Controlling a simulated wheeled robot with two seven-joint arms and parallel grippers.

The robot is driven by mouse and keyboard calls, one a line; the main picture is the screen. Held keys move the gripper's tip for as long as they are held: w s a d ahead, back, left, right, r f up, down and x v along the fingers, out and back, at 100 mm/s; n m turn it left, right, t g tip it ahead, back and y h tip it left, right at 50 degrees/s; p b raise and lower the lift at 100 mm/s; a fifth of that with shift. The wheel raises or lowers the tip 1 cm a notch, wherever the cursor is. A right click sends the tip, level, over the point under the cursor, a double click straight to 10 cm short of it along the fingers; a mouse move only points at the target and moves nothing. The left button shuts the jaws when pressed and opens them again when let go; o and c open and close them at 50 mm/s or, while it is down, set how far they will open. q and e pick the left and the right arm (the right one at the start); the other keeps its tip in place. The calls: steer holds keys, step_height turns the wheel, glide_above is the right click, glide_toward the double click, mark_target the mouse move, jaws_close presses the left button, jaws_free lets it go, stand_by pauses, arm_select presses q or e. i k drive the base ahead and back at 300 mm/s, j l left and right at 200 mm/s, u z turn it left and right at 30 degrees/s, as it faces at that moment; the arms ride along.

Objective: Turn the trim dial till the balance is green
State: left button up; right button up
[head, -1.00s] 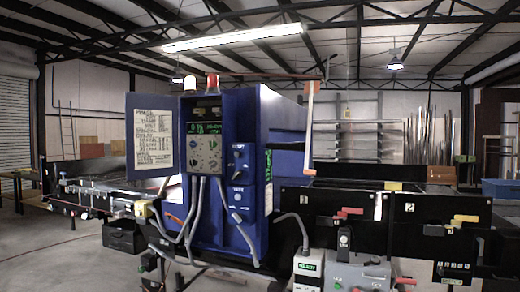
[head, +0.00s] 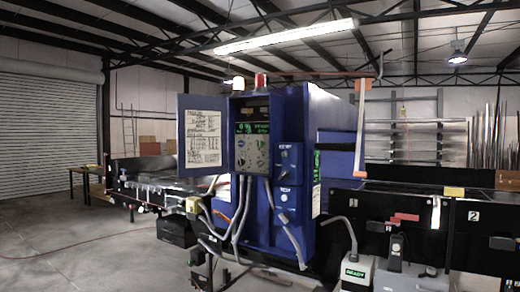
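The blue detector cabinet (head: 298,105) stands mid-view with its left door (head: 203,135) open and a printed sheet on the door. Inside it a grey control panel (head: 252,152) carries small knobs. Which of them is the trim dial I cannot tell at this size. Above the knobs a dark display (head: 252,128) shows green characters, too small to read. Two more knobs sit on blue boxes at the cabinet's right, an upper box (head: 290,160) and a lower box (head: 291,204). Neither of my grippers is in view.
A conveyor (head: 150,187) runs left of the cabinet, and black numbered units (head: 470,222) stand at right. Grey cables hang in front of the cabinet. A box with a green label (head: 356,274) stands low at right.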

mark_target(261, 144)
steer(key=i+l, duration=0.2)
steer(key=i, duration=0.25)
steer(key=i+l+u, duration=0.15)
steer(key=i, duration=0.35)
steer(key=i+l, duration=0.3)
steer(key=i, duration=0.15)
